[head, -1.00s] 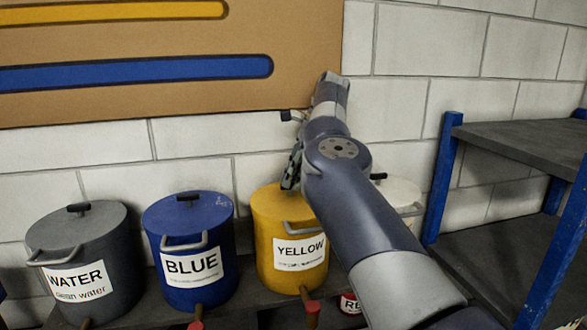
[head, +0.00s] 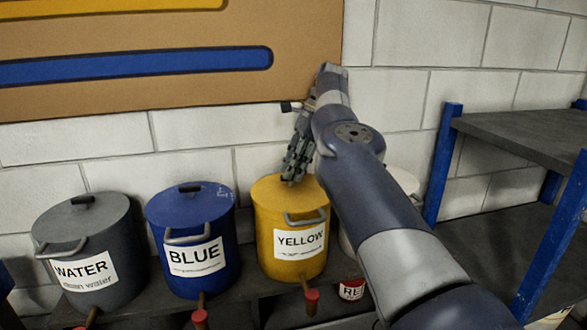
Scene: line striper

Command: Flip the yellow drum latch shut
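The yellow drum (head: 285,255) stands on a dark shelf, with a white YELLOW label, a grey handle (head: 305,220) on its front and a red-tipped tap (head: 310,293) below. My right gripper (head: 292,176) points down at the drum's lid (head: 270,193), over its back right part. The fingertips look at or just above the lid; I cannot tell whether they touch. The fingers are seen edge-on, so their opening is unclear. I cannot make out the latch; the gripper and arm hide part of the lid. My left gripper is not in view.
A blue drum (head: 190,232) and a grey WATER drum (head: 90,240) stand to the left. A white drum (head: 404,181) is mostly behind my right arm, near a red label (head: 352,290). A blue-posted rack (head: 525,135) stands at right. A striped board (head: 150,93) hangs behind.

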